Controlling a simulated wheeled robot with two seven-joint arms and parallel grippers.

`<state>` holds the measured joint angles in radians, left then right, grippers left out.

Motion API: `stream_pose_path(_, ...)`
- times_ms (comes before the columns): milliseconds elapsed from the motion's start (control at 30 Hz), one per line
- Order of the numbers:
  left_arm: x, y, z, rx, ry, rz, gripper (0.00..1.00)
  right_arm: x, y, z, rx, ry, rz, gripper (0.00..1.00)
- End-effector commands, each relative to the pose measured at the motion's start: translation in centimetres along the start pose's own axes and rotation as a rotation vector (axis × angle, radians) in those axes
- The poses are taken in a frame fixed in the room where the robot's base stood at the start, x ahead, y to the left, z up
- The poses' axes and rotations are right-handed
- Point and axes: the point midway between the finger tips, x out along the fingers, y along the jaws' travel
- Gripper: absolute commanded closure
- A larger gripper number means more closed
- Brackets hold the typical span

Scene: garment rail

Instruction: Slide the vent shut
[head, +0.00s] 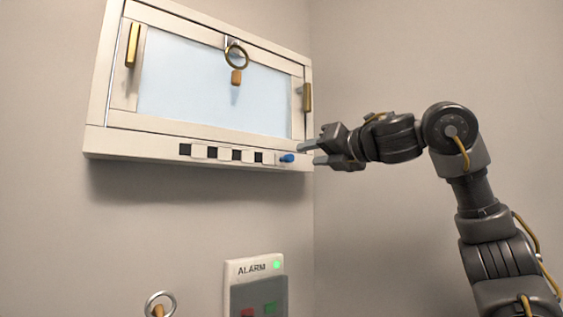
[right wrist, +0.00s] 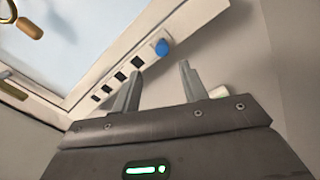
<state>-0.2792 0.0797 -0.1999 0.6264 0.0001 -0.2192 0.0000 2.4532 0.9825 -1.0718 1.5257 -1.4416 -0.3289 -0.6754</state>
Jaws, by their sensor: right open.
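The vent (head: 223,154) is a strip in the lower window frame, with several black openings between pale sections. Its blue knob (head: 287,158) is at the right end of the strip. In the right wrist view the vent (right wrist: 121,76) and the blue knob (right wrist: 162,47) lie beyond the fingertips. My right gripper (head: 307,154) is open and empty, just right of the knob. In the right wrist view the knob appears beyond the gap between the fingers (right wrist: 158,71), apart from them. My left gripper is out of view.
The white-framed window (head: 205,85) has brass handles (head: 307,97) on both sides and a hanging ring with a wooden toggle (head: 237,77). An alarm box (head: 255,268) with a green light is on the wall below. Another ring (head: 160,302) is at lower left. A wall corner is right of the window.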

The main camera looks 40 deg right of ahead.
Motion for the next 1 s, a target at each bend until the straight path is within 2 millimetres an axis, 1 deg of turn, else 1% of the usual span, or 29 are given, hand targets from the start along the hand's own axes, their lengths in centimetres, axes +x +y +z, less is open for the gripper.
stream_pose_path(67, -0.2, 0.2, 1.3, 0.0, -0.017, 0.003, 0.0, -0.3, -0.3, 0.2, 0.0, -0.004, -0.007, 0.57)
stream_pose_path(133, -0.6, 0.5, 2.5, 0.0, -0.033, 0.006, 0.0, -0.1, -0.6, 0.4, 0.001, -0.006, -0.013, 0.57)
stream_pose_path(200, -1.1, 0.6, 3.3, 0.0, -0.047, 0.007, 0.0, 0.5, -0.8, 0.6, 0.001, -0.007, -0.017, 0.57)
stream_pose_path(267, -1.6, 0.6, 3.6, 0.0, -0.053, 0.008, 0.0, 1.3, -0.8, 0.6, 0.001, -0.005, -0.018, 0.57)
stream_pose_path(433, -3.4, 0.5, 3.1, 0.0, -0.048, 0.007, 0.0, 4.5, -0.8, 0.9, 0.002, -0.005, -0.02, 0.57)
stream_pose_path(600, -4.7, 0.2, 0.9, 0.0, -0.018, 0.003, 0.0, 7.5, -0.8, 0.8, 0.002, -0.006, -0.017, 0.57)
stream_pose_path(700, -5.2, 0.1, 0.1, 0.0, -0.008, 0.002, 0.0, 8.8, -0.8, 0.7, 0.001, -0.006, -0.016, 0.57)
stream_pose_path(833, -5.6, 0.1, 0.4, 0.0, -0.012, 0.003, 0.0, 9.8, -0.8, 0.6, 0.001, -0.007, -0.015, 0.57)
stream_pose_path(1000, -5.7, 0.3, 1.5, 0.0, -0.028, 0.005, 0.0, 10.1, -0.9, 0.5, 0.002, -0.008, -0.014, 0.57)
